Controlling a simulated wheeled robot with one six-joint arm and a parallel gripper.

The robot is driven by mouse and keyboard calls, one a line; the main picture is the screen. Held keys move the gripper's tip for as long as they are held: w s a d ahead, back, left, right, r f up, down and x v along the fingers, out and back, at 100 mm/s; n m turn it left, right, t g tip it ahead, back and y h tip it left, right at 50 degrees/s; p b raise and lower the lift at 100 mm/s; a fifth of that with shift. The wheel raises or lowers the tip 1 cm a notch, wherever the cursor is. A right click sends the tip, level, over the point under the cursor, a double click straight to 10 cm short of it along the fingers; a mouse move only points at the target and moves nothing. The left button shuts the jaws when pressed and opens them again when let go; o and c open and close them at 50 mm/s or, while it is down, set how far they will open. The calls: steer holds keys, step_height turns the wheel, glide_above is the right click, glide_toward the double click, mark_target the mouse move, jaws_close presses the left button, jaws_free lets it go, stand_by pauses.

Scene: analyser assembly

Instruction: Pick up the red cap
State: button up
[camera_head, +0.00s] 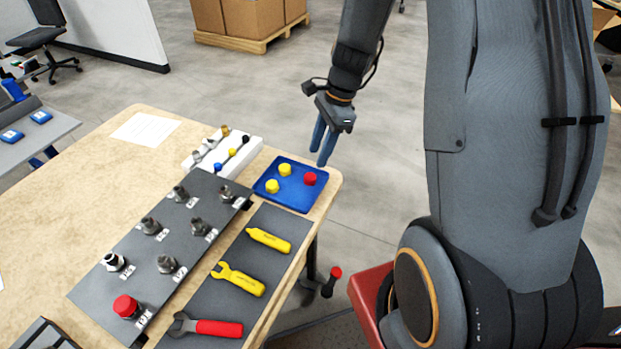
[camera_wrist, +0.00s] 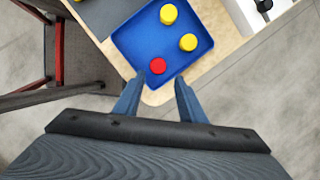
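The red cap (camera_head: 310,178) lies in the blue tray (camera_head: 291,204) at the table corner, with two yellow caps (camera_head: 285,169) beside it. In the wrist view the red cap (camera_wrist: 157,66) is near the tray's lower corner, just beyond my fingertips. My gripper (camera_head: 322,157) is above and beside the tray, past the table edge, with its blue fingers pointing down. In the wrist view my gripper (camera_wrist: 157,82) has its two fingers spread apart with nothing between them.
A dark plate with metal fittings and another red cap (camera_head: 126,306) stands left of the tray. A dark mat (camera_head: 222,277) holds yellow and red-handled tools. Space around my gripper is clear.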

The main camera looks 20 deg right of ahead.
mark_target(310, 176)
steer(key=shift+s+p+x, duration=0.2)
steer(key=shift+p+x, duration=0.65)
steer(key=shift+x, duration=2.8)
steer(key=shift+a, duration=0.1)
steer(key=shift+c, duration=0.2)
steer(key=c, duration=0.7)
